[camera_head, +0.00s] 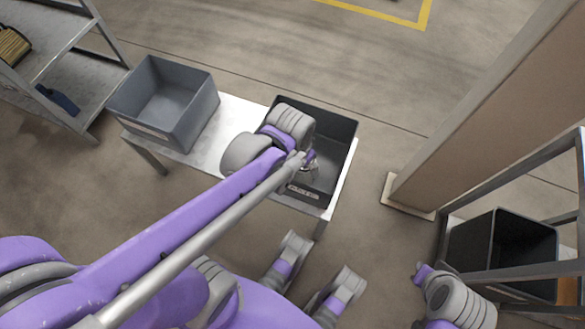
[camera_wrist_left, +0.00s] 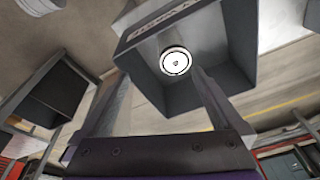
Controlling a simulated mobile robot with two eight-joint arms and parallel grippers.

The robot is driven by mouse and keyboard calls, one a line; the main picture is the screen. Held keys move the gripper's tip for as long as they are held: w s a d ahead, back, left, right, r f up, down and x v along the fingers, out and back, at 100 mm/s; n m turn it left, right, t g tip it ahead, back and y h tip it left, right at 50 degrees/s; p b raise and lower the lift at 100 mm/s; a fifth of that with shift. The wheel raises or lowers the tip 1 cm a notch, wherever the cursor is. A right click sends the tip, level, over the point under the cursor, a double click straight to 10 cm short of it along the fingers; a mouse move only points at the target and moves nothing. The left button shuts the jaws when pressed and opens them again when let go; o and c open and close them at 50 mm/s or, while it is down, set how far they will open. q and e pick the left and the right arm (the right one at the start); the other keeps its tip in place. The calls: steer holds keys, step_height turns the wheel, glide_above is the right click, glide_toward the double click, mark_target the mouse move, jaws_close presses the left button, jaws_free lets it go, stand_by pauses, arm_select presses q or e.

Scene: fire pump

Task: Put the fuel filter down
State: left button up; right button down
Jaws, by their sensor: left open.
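The fuel filter shows in the left wrist view as a white round end with a dark ring (camera_wrist_left: 176,62). It is inside the dark grey bin (camera_wrist_left: 243,45), close to the labelled wall. My left gripper (camera_wrist_left: 160,73) is open, its fingers spread on either side below the filter's end, with no clear contact. In the head view my left gripper (camera_head: 309,160) reaches into the dark bin (camera_head: 337,124) at the right end of the white table; the arm hides part of the bin. Of my right arm, only a grey and purple part (camera_head: 450,298) shows at the lower right; its fingers cannot be made out.
A lighter grey bin (camera_head: 165,105), empty, stands on the left end of the white table (camera_head: 225,112). A metal shelf (camera_head: 75,60) is at the far left. A tan post or panel (camera_head: 480,110) and a rack with a black bin (camera_head: 500,245) are at the right.

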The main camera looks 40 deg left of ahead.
arm_select(q)
steer(key=s+d+r+n+t, duration=0.1)
steer(key=s+t, duration=0.1)
steer(key=s, duration=0.4)
steer(key=shift+d+r+n, duration=0.25)
steer(key=shift+d+n, duration=0.1)
steer(key=shift+n, duration=0.05)
steer(key=shift+s, duration=0.1)
